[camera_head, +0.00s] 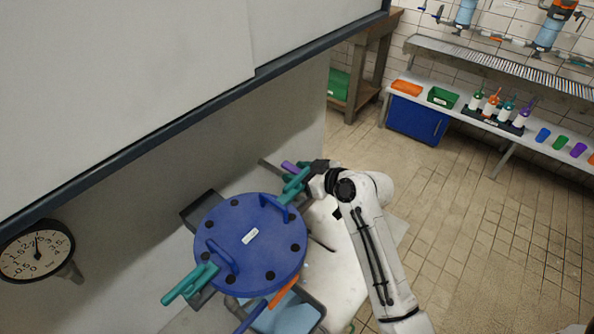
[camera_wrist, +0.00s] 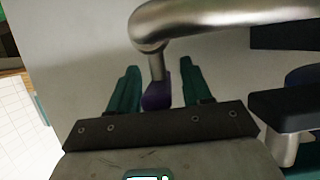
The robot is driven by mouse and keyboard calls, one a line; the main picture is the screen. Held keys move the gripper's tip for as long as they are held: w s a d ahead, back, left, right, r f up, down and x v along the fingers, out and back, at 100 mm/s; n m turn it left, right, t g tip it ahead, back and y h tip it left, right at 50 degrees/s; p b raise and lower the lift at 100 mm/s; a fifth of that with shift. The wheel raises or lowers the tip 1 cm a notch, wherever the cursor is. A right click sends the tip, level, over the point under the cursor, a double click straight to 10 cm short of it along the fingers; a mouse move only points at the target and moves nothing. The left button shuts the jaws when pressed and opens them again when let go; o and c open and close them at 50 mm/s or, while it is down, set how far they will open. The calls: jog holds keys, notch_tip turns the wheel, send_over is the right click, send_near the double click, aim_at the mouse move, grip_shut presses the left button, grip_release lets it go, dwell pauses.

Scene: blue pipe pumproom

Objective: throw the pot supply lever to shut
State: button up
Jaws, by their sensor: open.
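A purple lever end (camera_head: 289,167) shows beside the wall, just behind a large blue round lid (camera_head: 262,262). In the wrist view a purple piece (camera_wrist: 157,94) sits below a bent metal pipe (camera_wrist: 205,18), between my two teal fingers. My gripper (camera_head: 290,188) is open at the lid's far right edge; in the wrist view its fingers (camera_wrist: 160,72) stand apart on either side of the purple piece. I cannot tell whether they touch it. No readable label shows which lever is the pot supply lever.
An orange lever (camera_head: 284,292) and a blue bar (camera_head: 252,316) lie at the near side of the lid. A teal handle (camera_head: 190,284) sticks out left. A pressure gauge (camera_head: 37,250) is on the wall. Tiled floor (camera_head: 470,230) is clear at right, before a bench with bottles (camera_head: 492,103).

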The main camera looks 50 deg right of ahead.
jog(key=shift+w+f, duration=0.15)
jog(key=shift+w, duration=0.1)
jog(key=shift+c, duration=0.4)
grip_shut()
